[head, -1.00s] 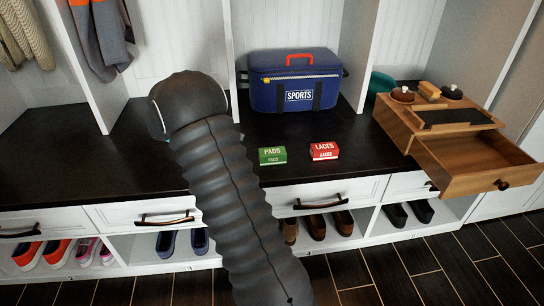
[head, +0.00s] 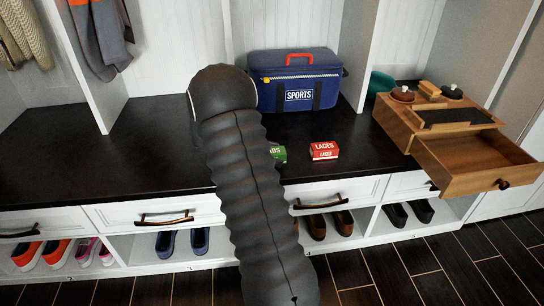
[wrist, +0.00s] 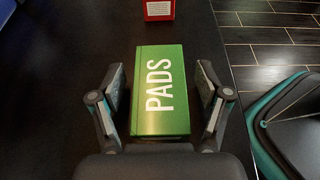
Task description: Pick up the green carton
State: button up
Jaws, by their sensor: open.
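The green carton (wrist: 160,92), lettered PADS, lies on the dark bench top. In the head view only its right end (head: 279,153) shows beside my arm, which hides the rest. In the wrist view my gripper (wrist: 160,100) is open, with one finger on the left side of the carton and one on the right. A gap shows between each finger and the carton's sides. The fingers appear to be around the near half of the carton. The head view does not show my fingers.
A red LACES carton (head: 323,151) stands close to the green one; it also shows in the wrist view (wrist: 158,10). A blue SPORTS bag (head: 298,84) is behind. A wooden box (head: 410,125) with its drawer (head: 478,165) pulled out is at right. The bench top (head: 90,150) at left is clear.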

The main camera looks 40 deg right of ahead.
jog(key=shift+s+d+f, duration=0.2)
jog(key=shift+s+d, duration=0.05)
jog(key=shift+d, duration=0.1)
jog(key=c, duration=1.2)
